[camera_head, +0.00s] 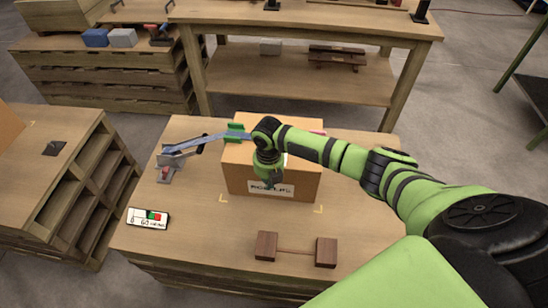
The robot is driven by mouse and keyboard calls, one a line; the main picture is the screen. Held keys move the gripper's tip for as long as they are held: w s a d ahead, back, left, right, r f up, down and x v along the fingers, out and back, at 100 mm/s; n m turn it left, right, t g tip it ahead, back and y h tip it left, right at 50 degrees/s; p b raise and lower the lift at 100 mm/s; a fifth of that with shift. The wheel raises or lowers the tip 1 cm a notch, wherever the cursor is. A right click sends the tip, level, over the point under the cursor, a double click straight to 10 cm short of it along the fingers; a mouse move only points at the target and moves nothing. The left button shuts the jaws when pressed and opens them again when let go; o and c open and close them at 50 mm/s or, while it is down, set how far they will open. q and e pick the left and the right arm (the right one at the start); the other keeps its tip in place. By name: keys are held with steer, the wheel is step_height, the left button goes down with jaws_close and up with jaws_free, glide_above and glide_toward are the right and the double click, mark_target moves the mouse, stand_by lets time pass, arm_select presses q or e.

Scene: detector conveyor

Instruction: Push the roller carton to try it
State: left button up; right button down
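The roller carton (305,180) is a brown cardboard box in the middle of the wooden table. A white label (271,189) with dark lettering is on its near face; the lettering is partly covered. My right arm reaches in from the right across the carton. My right gripper (271,182) points down in front of the carton's near face, just above the label. I cannot tell whether it touches the carton, or whether its fingers are open or shut. My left gripper is not in view.
A grey-blue bar on a metal stand (167,172) reaches toward the carton's top left, near a green piece (235,132). A small panel (148,218) with red and green marks lies front left. Two joined brown blocks (296,249) stand in front. Yellow corner marks show near the carton.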

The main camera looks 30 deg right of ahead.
steer(key=shift+w+d, duration=0.15)
steer(key=shift+w, duration=0.05)
stand_by(0.4)
steer(key=shift+w+d+r, duration=0.25)
steer(key=shift+w+d, duration=0.05)
stand_by(1.8)
step_height(320, 180, up, 10)
steer(key=s+a+p, duration=0.2)
steer(key=p, duration=1)
steer(key=shift+s+f, duration=0.2)
steer(key=shift+f, duration=0.1)
stand_by(0.4)
